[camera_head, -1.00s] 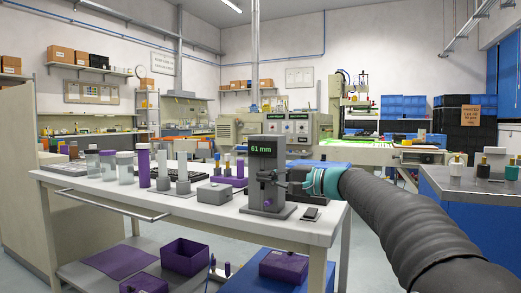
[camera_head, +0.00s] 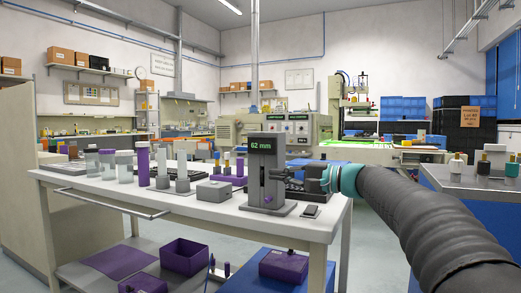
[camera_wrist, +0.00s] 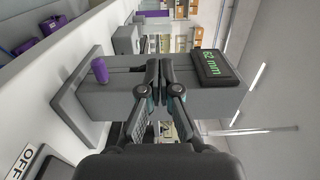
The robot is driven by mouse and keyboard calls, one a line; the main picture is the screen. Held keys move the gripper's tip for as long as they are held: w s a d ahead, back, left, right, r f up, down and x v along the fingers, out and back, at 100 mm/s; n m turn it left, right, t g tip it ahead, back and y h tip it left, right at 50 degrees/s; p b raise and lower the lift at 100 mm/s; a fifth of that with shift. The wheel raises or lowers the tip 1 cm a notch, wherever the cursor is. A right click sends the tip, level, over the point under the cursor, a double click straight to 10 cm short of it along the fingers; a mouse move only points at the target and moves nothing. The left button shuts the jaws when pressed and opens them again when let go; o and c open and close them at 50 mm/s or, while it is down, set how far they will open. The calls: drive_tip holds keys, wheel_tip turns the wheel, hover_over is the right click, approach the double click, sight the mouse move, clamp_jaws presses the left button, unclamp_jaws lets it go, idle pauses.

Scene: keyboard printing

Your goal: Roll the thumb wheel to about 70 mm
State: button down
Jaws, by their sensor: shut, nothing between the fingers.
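The grey gauge stand (camera_head: 254,180) stands upright on the white bench, and its green display (camera_head: 261,146) reads 62 mm. It also shows in the wrist view (camera_wrist: 125,72), lying sideways in the picture, with the same reading on its display (camera_wrist: 208,67). A purple cylinder (camera_wrist: 99,70) sits low on the stand's front, near the base. My gripper (camera_head: 284,174) is shut and empty, just to the right of the column's front. In the wrist view my fingertips (camera_wrist: 159,72) lie in front of the column's middle. I cannot make out the thumb wheel clearly; my fingers may hide it.
A small dark switch box (camera_head: 311,211) lies on the bench (camera_head: 120,187) right of the stand. A grey block (camera_head: 214,191) and several cylinders stand to the left. A keyboard lies behind. There is free room to the right of the bench.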

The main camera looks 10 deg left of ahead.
sight(266, 184)
drive_tip(key=shift+v, duration=1.05)
drive_tip(key=f, duration=0.1)
drive_tip(key=d+f, duration=0.1)
drive_tip(key=f, duration=0.1)
drive_tip(key=shift+w, duration=0.2)
drive_tip(key=shift+p+x, duration=0.6)
drive_tip(key=shift+x, duration=2.45)
drive_tip(key=shift+a, duration=0.1)
drive_tip(key=shift+w+a+f, duration=0.1)
drive_tip(key=shift+a+f, duration=0.05)
drive_tip(key=shift+a, duration=0.5)
drive_tip(key=shift+d, duration=0.4)
